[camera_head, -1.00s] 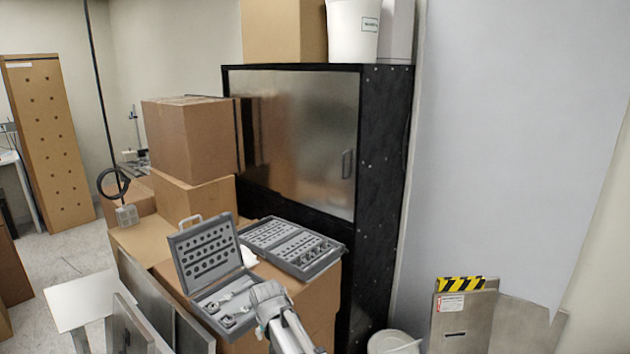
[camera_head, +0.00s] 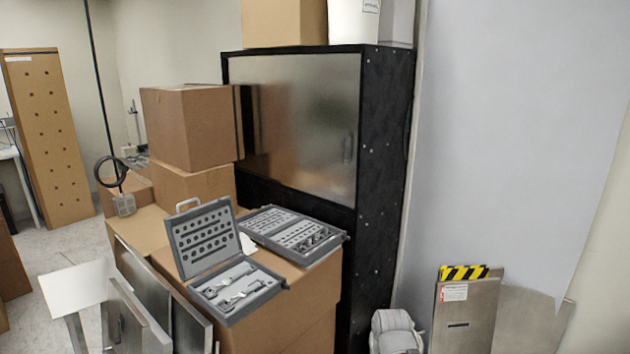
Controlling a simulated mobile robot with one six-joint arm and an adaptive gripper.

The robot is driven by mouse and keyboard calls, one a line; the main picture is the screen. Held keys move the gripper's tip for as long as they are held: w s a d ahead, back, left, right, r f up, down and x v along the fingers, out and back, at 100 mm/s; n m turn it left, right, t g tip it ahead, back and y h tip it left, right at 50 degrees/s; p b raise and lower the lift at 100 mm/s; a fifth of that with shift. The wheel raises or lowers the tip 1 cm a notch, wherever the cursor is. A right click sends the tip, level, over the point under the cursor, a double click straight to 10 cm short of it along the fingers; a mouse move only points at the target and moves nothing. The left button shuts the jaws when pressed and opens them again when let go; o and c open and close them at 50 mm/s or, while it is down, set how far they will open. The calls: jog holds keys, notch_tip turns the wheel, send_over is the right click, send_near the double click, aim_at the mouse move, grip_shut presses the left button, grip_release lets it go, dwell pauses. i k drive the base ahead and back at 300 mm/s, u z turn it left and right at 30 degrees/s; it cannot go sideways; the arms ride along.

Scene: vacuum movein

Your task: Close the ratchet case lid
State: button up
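The grey ratchet case stands open on a cardboard box. Its lid (camera_head: 205,240) is raised, leaning slightly back, with rows of dark holes on its inner face and a light handle on top. Its base (camera_head: 232,304) holds silver ratchet tools. A second grey case (camera_head: 294,238), lying open and flat with small sockets, is behind it to the right. A grey part of my arm (camera_head: 394,332) shows at the bottom edge, well right of the case and not touching it. My gripper's fingers cannot be made out.
Stacked cardboard boxes (camera_head: 190,128) rise behind the case on the left. A black cabinet (camera_head: 378,190) stands behind on the right. Metal panels (camera_head: 140,318) lean at the front left. A striped metal panel (camera_head: 467,312) stands at the lower right.

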aim_at(203, 238)
jog(key=u, duration=1.15)
jog(key=i, duration=0.2)
jog(key=z, duration=0.1)
